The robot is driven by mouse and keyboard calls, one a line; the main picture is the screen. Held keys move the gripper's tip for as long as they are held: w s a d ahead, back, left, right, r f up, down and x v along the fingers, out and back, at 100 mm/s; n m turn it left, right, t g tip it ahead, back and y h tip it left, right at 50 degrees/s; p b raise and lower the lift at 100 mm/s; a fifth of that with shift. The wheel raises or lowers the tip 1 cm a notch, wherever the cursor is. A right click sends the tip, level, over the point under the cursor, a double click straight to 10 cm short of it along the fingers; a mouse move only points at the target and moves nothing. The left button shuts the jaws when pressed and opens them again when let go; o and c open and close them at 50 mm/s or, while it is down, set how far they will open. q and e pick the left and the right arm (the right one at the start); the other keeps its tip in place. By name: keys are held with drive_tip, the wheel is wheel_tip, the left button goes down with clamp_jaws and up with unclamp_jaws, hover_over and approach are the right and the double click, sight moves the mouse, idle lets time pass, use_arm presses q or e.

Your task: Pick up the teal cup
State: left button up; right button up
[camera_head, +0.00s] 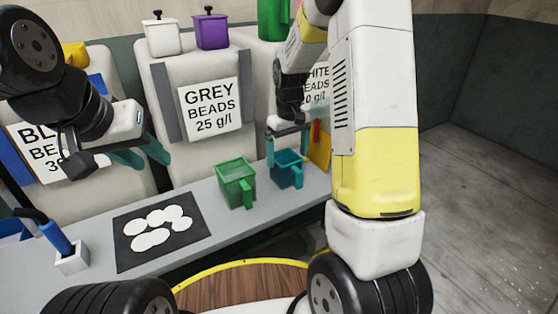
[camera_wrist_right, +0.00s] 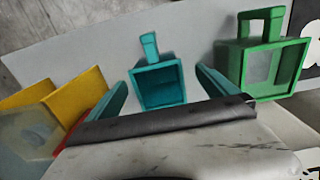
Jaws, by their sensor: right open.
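The teal cup (camera_head: 287,172) is a small square cup with a handle, upright on the grey bench. My right gripper (camera_head: 287,150) is directly over it with its fingers spread. In the right wrist view the teal cup (camera_wrist_right: 158,84) shows its open top between the two fingers of the right gripper (camera_wrist_right: 163,80), with a gap on each side. Its handle points away from the gripper palm. Whether the fingertips reach below its rim is unclear. My left gripper (camera_head: 142,153) is open and empty above the bench at the left.
A green cup (camera_head: 237,182) stands just left of the teal one; it is also in the wrist view (camera_wrist_right: 277,98). Yellow items (camera_wrist_right: 78,95) stand on the other side. A dark mat (camera_head: 135,253) with white discs and a white holder (camera_head: 72,262) lie further left.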

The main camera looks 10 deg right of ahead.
sight(288, 173)
drive_tip(key=f, duration=0.8)
drive_tip(key=shift+w+d, duration=0.1)
drive_tip(key=shift+d, duration=0.15)
drive_tip(key=shift+c, duration=0.2)
